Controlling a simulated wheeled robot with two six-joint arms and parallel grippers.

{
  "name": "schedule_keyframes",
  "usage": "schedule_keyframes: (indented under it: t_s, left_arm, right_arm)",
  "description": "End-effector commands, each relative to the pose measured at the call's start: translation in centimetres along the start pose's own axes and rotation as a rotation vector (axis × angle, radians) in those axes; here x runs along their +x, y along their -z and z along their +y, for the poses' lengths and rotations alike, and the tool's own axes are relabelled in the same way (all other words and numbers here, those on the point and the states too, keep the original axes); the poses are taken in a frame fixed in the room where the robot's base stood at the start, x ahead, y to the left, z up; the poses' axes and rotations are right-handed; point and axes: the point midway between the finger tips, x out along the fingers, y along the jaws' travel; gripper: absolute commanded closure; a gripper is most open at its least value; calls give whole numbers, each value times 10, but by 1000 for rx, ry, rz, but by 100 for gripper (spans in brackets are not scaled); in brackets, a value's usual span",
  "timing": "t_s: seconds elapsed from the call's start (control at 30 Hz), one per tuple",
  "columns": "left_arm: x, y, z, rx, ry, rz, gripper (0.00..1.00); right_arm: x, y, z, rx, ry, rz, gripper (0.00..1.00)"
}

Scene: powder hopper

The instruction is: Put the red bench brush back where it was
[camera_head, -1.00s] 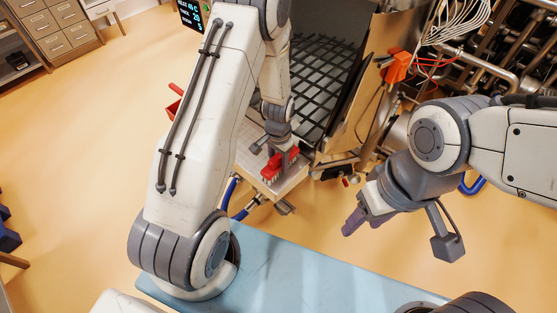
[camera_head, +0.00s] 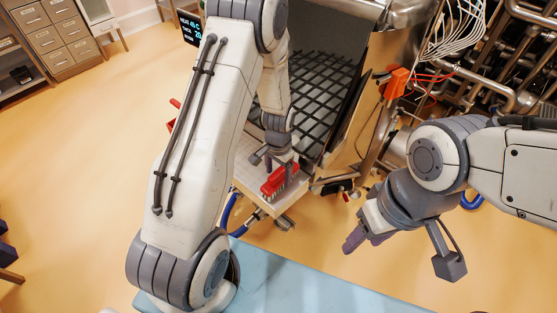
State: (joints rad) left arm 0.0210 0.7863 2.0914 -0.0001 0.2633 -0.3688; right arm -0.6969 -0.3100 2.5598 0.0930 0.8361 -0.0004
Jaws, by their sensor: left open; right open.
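The red bench brush (camera_head: 279,181) lies on the pale shelf (camera_head: 248,178) in front of the hopper's dark grid. My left gripper (camera_head: 272,163) is open just behind the brush, seen small below my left arm. The wrist partly hides the gap between fingers and brush, so I cannot tell whether they touch. My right gripper (camera_head: 362,238) is open and empty over the floor, right of the shelf and well apart from the brush.
The hopper with its dark grid (camera_head: 318,90) stands open behind the shelf. An orange part (camera_head: 396,83) sits on its right side panel, beside metal pipes (camera_head: 500,65). A red object (camera_head: 172,122) shows partly behind my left arm. Open floor (camera_head: 80,170) lies left.

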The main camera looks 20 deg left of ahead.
Motion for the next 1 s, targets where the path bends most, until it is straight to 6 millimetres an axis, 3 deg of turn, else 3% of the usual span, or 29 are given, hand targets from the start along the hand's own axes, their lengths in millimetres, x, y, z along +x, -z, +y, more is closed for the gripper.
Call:
schedule_keyframes:
  t_s: [0.3, 0.6, 0.67, 0.77, 0.9, 1.0]
  left_arm:
    - [-69, 1, 0, 0, 2, 5, 21]
    - [-105, 0, 8, 9, 1, 5, 21]
    - [-117, -2, 24, 27, -1, 9, 21]
    - [-147, -12, 68, 73, -7, 23, 21]
    - [-190, -55, 141, 157, -27, 39, 21]
    - [-211, -95, 178, 211, -46, 44, 21]
  right_arm:
    - [5, 0, 0, 0, 0, 0, 48]
    - [5, 0, 0, 0, 0, 0, 48]
    - [5, 0, 0, 0, 0, 0, 48]
    - [5, 0, 0, 0, 0, 0, 48]
    - [5, 0, 0, 0, 0, 0, 48]
    - [5, 0, 0, 0, 0, 0, 48]
